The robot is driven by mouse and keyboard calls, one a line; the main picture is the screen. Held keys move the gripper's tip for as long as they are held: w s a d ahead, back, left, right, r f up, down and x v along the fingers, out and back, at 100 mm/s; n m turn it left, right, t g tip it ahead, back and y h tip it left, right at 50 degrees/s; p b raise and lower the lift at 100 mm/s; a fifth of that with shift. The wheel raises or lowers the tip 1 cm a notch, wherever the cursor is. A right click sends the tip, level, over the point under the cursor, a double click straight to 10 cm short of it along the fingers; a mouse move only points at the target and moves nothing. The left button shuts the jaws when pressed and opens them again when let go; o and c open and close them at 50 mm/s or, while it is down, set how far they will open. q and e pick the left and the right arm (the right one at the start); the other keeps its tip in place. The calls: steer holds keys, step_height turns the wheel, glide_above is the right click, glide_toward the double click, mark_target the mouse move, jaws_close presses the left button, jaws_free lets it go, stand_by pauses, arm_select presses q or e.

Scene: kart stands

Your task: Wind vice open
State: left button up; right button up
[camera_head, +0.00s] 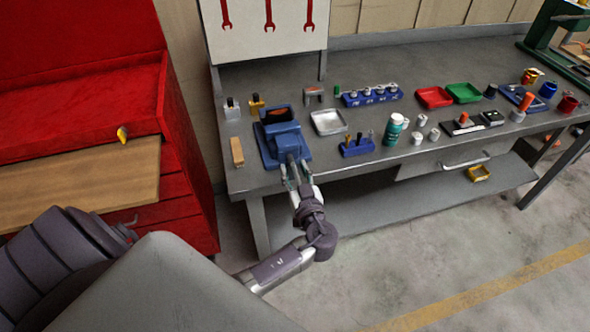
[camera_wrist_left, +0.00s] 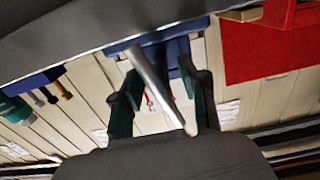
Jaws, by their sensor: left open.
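The blue vice (camera_head: 282,140) stands at the front edge of the grey workbench, left of centre. Its blue body also shows at the top of the left wrist view (camera_wrist_left: 172,48). My left gripper (camera_head: 294,173) is just in front of the vice, pointing at it. In the left wrist view the dark green fingers of the left gripper (camera_wrist_left: 162,105) are apart. A silver bar, the vice handle (camera_wrist_left: 155,85), runs slantwise between them in the picture; I cannot tell whether either finger touches it. The jaw gap of the vice is not clear. My right gripper is not seen.
The workbench (camera_head: 240,180) holds a wooden block (camera_head: 237,152) left of the vice and a silver tray (camera_head: 327,122) behind right. A blue tool holder (camera_head: 357,146) stands close to its right. A red cabinet (camera_head: 190,150) is at the left. Floor in front is clear.

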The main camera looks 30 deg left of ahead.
arm_select(q)
jaws_close()
